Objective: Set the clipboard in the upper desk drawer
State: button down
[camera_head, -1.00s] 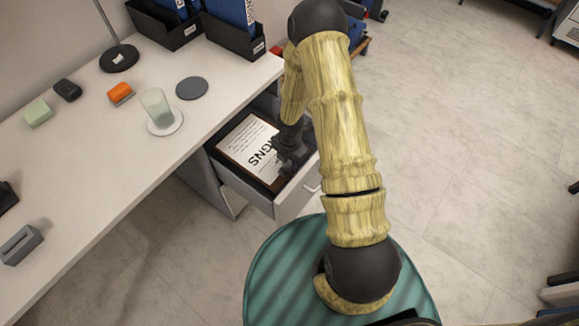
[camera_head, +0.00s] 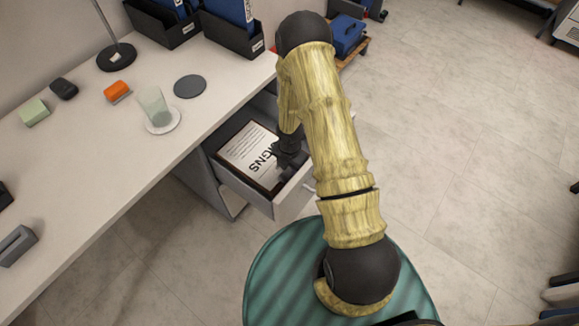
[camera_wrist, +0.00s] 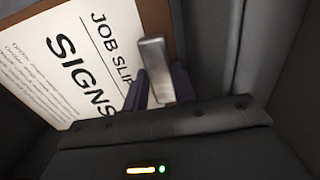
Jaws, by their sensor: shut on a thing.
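The clipboard (camera_head: 246,150) is a brown board with a white printed sheet. It lies inside the outline of the open upper drawer (camera_head: 291,201) of the desk, printed side up. Whether it touches the drawer floor cannot be told. My gripper (camera_head: 290,158) is shut on the clipboard's edge nearest the drawer front. In the wrist view the clipboard (camera_wrist: 70,60) fills the upper left, reading "JOB SLIP" and "SIGNS". My gripper's fingers (camera_wrist: 157,85) are at its edge there, beside a metal piece. My arm hides the drawer's right side.
The white desktop (camera_head: 100,180) holds a glass (camera_head: 155,105) on a coaster, a dark disc (camera_head: 190,86), an orange block (camera_head: 117,91), a green block (camera_head: 34,112) and a lamp. Black file holders (camera_head: 232,38) stand at the back. Open floor lies to the right.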

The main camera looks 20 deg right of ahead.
jog(key=shift+f, duration=0.25)
jog(key=c, duration=1.1)
grip_release()
jog(key=shift+r, duration=0.1)
notch_tip(320, 180, up, 13)
jog(key=p, duration=0.4)
